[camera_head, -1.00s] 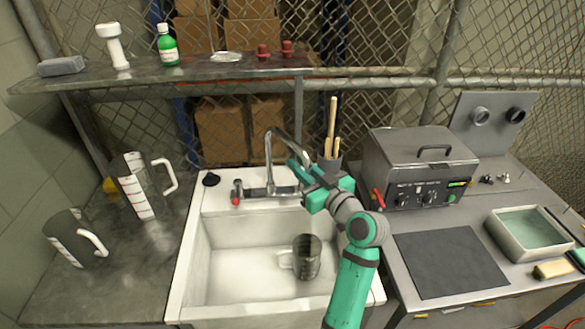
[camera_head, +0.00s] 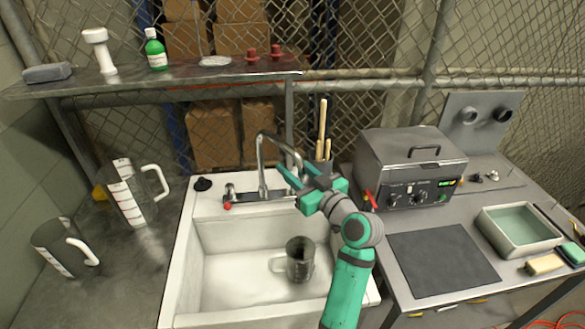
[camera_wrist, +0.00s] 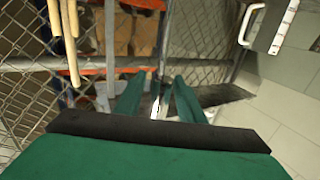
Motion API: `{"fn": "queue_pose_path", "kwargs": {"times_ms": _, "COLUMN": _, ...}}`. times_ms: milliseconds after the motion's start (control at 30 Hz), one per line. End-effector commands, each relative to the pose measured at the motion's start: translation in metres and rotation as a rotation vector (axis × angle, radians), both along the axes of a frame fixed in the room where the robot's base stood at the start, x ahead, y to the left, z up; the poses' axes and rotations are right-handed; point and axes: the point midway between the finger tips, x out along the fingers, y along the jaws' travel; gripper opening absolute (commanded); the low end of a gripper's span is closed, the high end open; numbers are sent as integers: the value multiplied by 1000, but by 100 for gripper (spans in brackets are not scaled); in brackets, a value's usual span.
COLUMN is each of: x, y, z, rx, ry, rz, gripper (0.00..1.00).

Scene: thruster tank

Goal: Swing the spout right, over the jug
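The chrome spout (camera_head: 261,165) rises from the tap at the back of the sink and arches to the right; its end is close to my gripper. The jug (camera_head: 300,260), a smoky see-through one with its handle to the left, stands in the sink basin, lower and nearer than the spout. My gripper (camera_head: 288,176) is at the spout's outlet end, its fingers pointing left. In the wrist view the two green fingers (camera_wrist: 158,100) are apart, with a thin bright strip between them. I cannot tell whether they touch the spout.
Two measuring jugs (camera_head: 133,195) (camera_head: 66,248) stand on the left counter. A holder with wooden-handled tools (camera_head: 322,130) is just behind my gripper. A grey heater box (camera_head: 410,165) and dark mat (camera_head: 443,258) are on the right. The basin's left half is clear.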

Motion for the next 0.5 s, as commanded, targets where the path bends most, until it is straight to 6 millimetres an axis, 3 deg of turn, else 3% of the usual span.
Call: {"fn": "queue_pose_path", "kwargs": {"times_ms": 500, "x": -69, "y": -46, "z": -1, "rx": -1, "ry": 1, "rz": -3, "gripper": 36}}
